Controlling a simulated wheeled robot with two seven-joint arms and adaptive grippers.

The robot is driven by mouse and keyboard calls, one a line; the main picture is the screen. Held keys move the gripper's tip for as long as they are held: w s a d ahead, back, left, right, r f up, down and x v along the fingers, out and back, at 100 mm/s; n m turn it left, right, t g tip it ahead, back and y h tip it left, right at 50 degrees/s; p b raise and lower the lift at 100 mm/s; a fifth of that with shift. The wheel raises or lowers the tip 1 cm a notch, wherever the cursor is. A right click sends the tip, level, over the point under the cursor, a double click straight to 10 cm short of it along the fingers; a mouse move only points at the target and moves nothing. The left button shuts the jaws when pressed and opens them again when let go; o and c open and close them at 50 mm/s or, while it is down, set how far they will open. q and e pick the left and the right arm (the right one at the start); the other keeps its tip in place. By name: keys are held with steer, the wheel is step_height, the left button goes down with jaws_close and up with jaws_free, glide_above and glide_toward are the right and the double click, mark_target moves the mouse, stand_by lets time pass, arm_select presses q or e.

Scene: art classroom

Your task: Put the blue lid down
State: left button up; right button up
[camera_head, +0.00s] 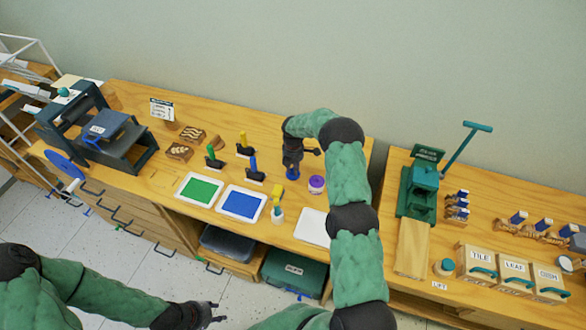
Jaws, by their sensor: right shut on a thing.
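My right gripper (292,172) points down over the wooden counter, left of a small jar with a purple band (316,185). It is shut on a small dark-blue thing at its tips, which I take to be the blue lid; it is mostly hidden by the fingers. I cannot tell whether it touches the counter. My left gripper (212,314) is low at the bottom of the view, in front of the counter and away from its objects. Its fingers are too small and dark to show whether they are open.
Several rollers and carved blocks stand behind. A press (112,132) stands left; a green machine (419,191) right.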

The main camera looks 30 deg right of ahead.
steer(key=shift+f, duration=0.15)
steer(key=o, duration=0.8)
step_height(320, 180, up, 12)
steer(key=shift+r+p, duration=0.15)
steer(key=shift+p, duration=0.25)
steer(key=shift+r, duration=0.1)
